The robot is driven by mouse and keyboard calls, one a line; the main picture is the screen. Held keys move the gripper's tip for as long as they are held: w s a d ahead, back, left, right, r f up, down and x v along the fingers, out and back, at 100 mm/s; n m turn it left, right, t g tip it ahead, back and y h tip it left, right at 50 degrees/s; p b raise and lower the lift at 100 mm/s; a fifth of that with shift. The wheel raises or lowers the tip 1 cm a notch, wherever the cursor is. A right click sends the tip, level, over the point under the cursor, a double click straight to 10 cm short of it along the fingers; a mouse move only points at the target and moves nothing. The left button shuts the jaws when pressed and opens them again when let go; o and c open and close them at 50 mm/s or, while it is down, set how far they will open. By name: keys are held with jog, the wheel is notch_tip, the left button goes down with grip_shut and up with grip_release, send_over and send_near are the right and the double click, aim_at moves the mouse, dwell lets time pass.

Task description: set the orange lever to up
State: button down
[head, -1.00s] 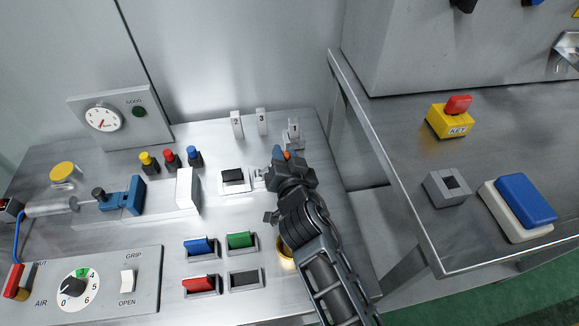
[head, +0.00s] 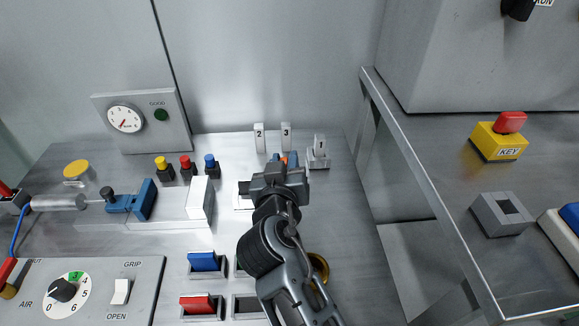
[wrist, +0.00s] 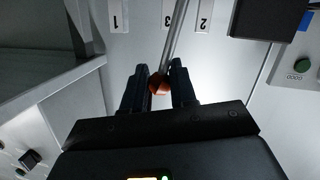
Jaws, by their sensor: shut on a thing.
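The orange lever shows as a small orange knob in the wrist view (wrist: 158,85), at the end of a thin metal rod. My gripper (wrist: 159,82) is shut on this knob, with one dark finger on each side. In the head view a bit of the lever's orange (head: 283,159) shows at the tip of my gripper, below the plates marked 2 (head: 259,136) and 3 (head: 286,137) and left of the plate marked 1 (head: 319,146). My gripper and arm hide the lever's base.
Yellow, red and blue buttons (head: 186,166) and a white block (head: 200,198) stand left of my gripper. Blue (head: 205,262) and red (head: 197,303) rockers lie nearer. A gauge box (head: 142,120) stands at the back. Another bench (head: 440,205) is on the right.

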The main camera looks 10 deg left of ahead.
dwell(0.5)
jog(key=c, duration=0.9)
grip_release()
jog(key=shift+a, duration=0.1)
jog(key=shift+c, duration=0.2)
jog(key=a+v, duration=0.1)
jog(key=v, duration=0.6)
jog(key=shift+s+d, duration=0.45)
jog(key=shift+d, duration=0.05)
